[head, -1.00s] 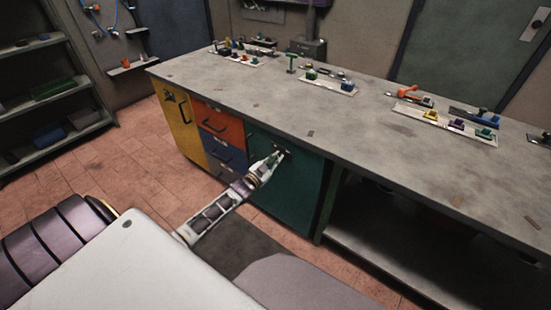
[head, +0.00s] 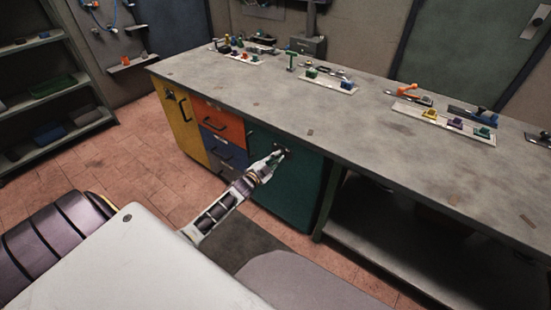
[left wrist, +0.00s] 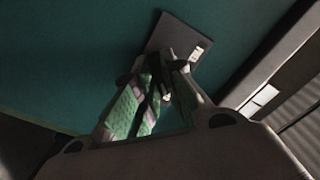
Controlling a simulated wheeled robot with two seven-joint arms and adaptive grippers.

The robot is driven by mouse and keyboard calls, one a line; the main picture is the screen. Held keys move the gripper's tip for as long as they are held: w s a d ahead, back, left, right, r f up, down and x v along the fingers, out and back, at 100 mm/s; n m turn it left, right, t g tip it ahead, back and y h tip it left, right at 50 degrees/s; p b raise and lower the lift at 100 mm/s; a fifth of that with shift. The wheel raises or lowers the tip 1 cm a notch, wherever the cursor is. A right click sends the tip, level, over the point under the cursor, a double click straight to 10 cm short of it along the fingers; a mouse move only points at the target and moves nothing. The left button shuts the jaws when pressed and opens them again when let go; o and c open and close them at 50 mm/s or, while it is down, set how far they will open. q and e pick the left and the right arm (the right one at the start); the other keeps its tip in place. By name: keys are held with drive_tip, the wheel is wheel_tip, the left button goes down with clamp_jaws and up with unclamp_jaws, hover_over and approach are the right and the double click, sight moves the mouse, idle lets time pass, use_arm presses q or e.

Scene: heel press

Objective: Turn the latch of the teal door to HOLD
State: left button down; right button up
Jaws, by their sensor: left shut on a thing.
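The teal door (head: 298,188) closes the right end of the cabinet under the workbench. My left gripper (head: 281,153) reaches its upper part. In the left wrist view my left gripper (left wrist: 166,88) is shut on the latch (left wrist: 176,62), in front of a dark plate (left wrist: 164,36) on the teal door (left wrist: 80,45). The fingers cover most of the latch, and a small pale label (left wrist: 198,52) shows on the plate; I cannot read it or tell the latch's setting. My right gripper is not in view.
A yellow door (head: 183,125), an orange drawer (head: 220,122) and a blue drawer (head: 225,150) are left of the teal door. The bench top (head: 330,125) overhangs the latch. An open shelf bay (head: 400,235) is to the right.

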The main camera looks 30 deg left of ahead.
use_arm(q)
drive_tip(key=c, duration=1.5)
unclamp_jaws()
drive_tip(key=shift+s, duration=0.2)
drive_tip(key=s, duration=1.1)
drive_tip(key=shift+s+a, duration=0.3)
drive_tip(key=shift+a, duration=0.15)
